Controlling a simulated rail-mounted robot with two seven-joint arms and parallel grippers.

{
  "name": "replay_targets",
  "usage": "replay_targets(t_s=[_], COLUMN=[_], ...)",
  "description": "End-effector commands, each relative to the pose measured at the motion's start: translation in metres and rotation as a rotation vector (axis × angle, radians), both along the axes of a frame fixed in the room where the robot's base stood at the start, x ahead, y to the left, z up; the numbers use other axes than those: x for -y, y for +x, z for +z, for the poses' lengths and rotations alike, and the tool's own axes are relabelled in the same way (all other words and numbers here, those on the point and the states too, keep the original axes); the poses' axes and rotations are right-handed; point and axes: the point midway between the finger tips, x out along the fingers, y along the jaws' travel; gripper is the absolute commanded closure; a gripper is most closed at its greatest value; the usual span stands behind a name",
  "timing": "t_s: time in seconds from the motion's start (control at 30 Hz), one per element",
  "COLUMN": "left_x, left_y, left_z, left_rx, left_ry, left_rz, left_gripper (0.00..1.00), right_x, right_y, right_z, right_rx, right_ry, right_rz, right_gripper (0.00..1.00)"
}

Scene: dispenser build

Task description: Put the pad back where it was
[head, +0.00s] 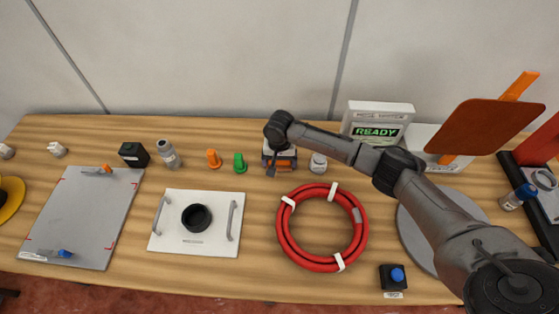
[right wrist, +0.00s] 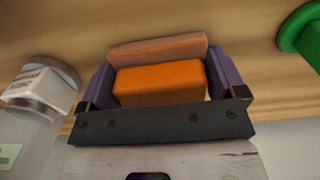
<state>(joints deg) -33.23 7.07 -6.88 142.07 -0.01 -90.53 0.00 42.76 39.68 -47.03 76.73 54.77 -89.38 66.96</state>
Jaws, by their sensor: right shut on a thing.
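The pad appears to be the orange block in the right wrist view (right wrist: 160,82), with a duller brownish-orange strip along its far side. My right gripper (right wrist: 165,88) is shut on it, with a purple finger at each end. In the head view the right gripper (head: 279,162) points down at the back middle of the table. Only a little of the orange pad shows under it there. I cannot tell whether the pad touches the table. My left gripper is not in view.
A green peg (head: 239,163) and an orange peg (head: 214,159) stand left of the right gripper; a small jar (head: 318,163) stands close on its right. A red hose coil (head: 289,240) lies in front. A white plate (head: 170,241) with a black ring lies front left. A READY display (head: 380,112) stands behind my arm.

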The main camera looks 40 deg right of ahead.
Motion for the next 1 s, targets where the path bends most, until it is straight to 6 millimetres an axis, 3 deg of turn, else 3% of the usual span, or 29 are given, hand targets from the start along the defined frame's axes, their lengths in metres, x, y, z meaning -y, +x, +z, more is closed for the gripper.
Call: replay_targets(t_s=[0.23, 0.27, 0.33, 0.63, 1.0], left_x=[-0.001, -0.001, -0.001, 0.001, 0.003], left_y=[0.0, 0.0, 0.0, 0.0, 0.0], left_z=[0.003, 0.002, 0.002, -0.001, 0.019], left_rx=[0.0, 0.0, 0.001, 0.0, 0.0], left_ry=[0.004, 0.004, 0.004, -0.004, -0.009], left_rz=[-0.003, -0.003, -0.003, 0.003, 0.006], left_gripper=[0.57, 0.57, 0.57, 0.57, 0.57], right_x=[0.0, 0.0, 0.0, 0.0, 0.0], right_y=[0.0, 0.0, 0.0, 0.0, 0.001], right_z=[-0.002, -0.002, -0.002, 0.0, 0.063], right_rx=[-0.001, -0.001, -0.001, 0.001, 0.003], right_ry=[0.0, -0.001, -0.001, 0.0, 0.0], right_rz=[0.0, 0.0, 0.0, 0.0, 0.001], right_gripper=[0.33, 0.08, 0.01, 0.0, 0.0])
